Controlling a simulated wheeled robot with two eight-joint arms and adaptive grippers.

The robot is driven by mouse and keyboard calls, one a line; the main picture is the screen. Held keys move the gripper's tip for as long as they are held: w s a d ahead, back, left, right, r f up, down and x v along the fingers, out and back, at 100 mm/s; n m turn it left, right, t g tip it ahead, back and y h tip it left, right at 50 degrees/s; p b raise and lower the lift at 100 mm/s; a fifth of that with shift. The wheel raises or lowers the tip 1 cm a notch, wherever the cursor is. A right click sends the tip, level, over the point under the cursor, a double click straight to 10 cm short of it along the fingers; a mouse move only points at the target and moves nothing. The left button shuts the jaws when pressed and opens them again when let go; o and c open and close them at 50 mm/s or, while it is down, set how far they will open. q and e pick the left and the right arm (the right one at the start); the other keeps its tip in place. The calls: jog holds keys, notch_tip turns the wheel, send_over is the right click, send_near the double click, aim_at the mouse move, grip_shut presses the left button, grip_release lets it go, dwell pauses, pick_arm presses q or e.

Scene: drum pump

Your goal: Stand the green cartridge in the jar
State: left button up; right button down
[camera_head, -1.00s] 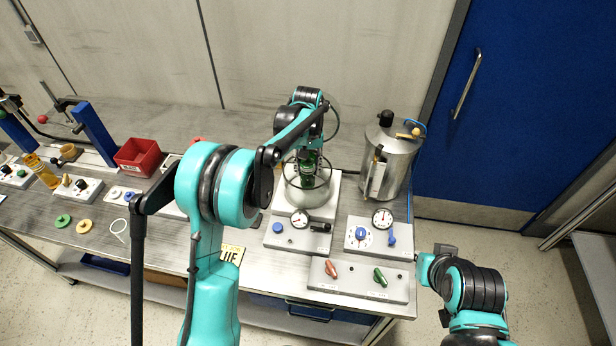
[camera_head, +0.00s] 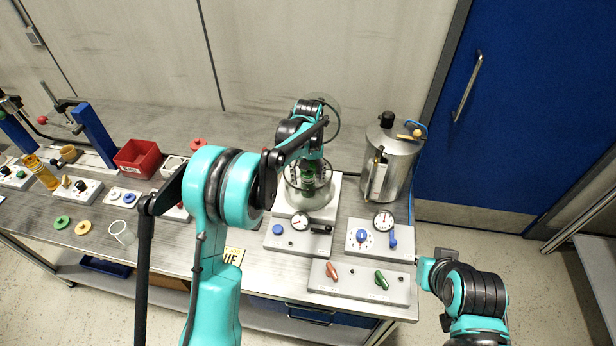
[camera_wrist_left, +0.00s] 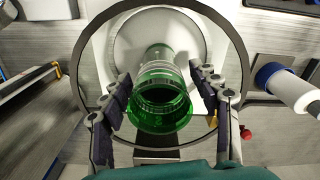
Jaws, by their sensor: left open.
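The green cartridge (camera_head: 309,176) stands inside the clear glass jar (camera_head: 291,190) on the grey block. In the left wrist view the green cartridge (camera_wrist_left: 160,100) shows its open threaded top toward the camera, and the jar's rim (camera_wrist_left: 243,60) rings it. My left gripper (camera_wrist_left: 160,112) is open, with one finger on each side of the cartridge's top and a visible gap on both sides. In the head view the left gripper (camera_head: 309,164) is over the jar, partly hidden by its own wrist. My right arm is at the lower right; its gripper (camera_head: 428,270) is away from the jar.
A steel tank (camera_head: 391,160) stands right of the jar. Panels with gauges (camera_head: 383,220), knobs and levers lie in front. A red bin (camera_head: 138,158) and small coloured rings are at the left. The bench behind the jar is mostly clear.

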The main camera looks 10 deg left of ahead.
pick_arm(q)
jog(key=shift+r, duration=0.25)
notch_tip(320, 180, up, 12)
jog(key=shift+f+p, duration=0.25)
jog(key=shift+p, duration=1)
jog(key=shift+s+r, duration=0.1)
jog(key=shift+r, duration=0.2)
jog(key=s+a+r+m+t, duration=0.15)
jog(key=s+r, duration=0.25)
jog(key=s, duration=0.4)
jog(key=s+a+r+t, duration=0.2)
jog(key=s+r, duration=0.1)
jog(key=s, duration=0.5)
jog(key=s+a+f+m+t, duration=0.1)
jog(key=s+f+t, duration=0.2)
jog(key=s, duration=1)
notch_tip(320, 180, down, 2)
jog(key=shift+f+t, duration=0.15)
jog(key=shift+t, duration=0.2)
jog(key=shift+s+a+m, duration=0.1)
jog(key=shift+m, duration=0.15)
